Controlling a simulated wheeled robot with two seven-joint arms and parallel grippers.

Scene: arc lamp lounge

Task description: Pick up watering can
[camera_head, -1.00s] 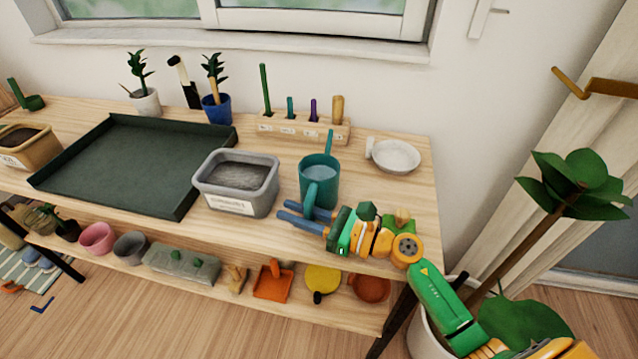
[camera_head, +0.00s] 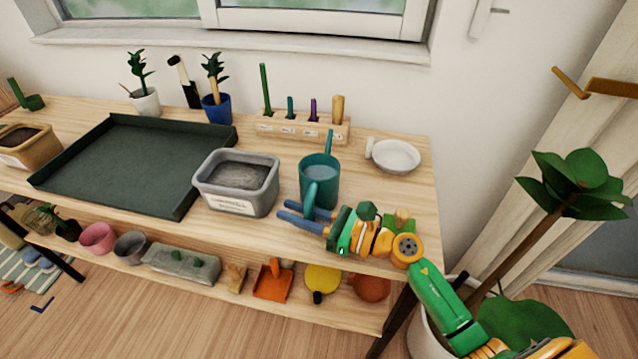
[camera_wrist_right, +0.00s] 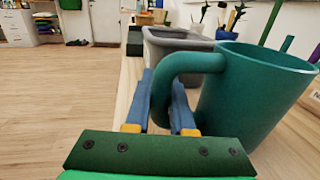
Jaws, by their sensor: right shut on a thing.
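The teal watering can (camera_head: 325,184) stands upright on the wooden table near its front right part, and its spout points up towards the back. Its handle faces my right gripper (camera_head: 306,210). In the right wrist view the can (camera_wrist_right: 257,95) fills the right side, and its curved handle (camera_wrist_right: 165,85) lies between the two blue fingers of my right gripper (camera_wrist_right: 161,105). The fingers are shut on the handle. The can's base appears to rest on the table. My left gripper is not in view.
A grey planter box (camera_head: 238,183) stands close to the can's left. A white dish (camera_head: 396,156) lies to the right and a tool rack (camera_head: 300,128) behind. A large dark tray (camera_head: 130,165) covers the left. A lower shelf holds pots. A tall plant (camera_head: 565,190) stands at the right.

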